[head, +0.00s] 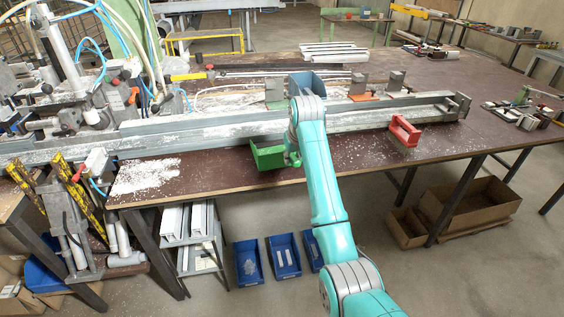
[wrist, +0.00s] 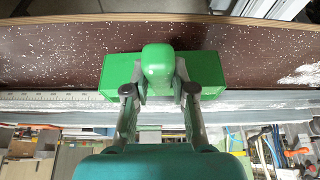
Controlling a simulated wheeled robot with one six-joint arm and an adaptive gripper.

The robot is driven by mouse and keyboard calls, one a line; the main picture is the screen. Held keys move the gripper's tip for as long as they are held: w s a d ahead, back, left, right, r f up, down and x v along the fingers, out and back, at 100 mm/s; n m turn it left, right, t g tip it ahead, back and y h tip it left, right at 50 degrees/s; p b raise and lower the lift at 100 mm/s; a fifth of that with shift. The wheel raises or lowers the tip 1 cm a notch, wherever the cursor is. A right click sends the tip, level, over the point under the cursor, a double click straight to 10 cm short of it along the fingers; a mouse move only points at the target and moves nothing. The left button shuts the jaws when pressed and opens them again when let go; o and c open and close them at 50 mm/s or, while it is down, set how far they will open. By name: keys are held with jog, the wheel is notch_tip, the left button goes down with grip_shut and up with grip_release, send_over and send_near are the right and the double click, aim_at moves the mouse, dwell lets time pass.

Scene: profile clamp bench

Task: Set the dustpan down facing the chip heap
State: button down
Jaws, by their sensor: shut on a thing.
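The green dustpan (head: 267,157) is at the front edge of the brown bench, near the middle in the head view. My gripper (head: 293,159) is at its right end, partly hidden by my arm. In the wrist view the dustpan (wrist: 207,73) lies across the picture, and my gripper (wrist: 160,80) is shut on its rounded green handle (wrist: 158,58). I cannot tell whether the pan touches the bench top. The white chip heap (head: 148,175) lies on the bench to the left of the dustpan, with bare bench between them; a heap edge (wrist: 304,74) shows at right in the wrist view.
A long metal profile rail (head: 215,137) runs along the bench behind the dustpan. A red handled block (head: 404,131) stands to the right by the rail. Loose chips dot the bench top. Blue bins (head: 247,263) are on the floor below.

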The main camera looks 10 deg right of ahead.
notch_tip(320, 180, up, 8)
jog(key=shift+r, duration=0.25)
jog(key=shift+a, duration=0.1)
dwell(0.4)
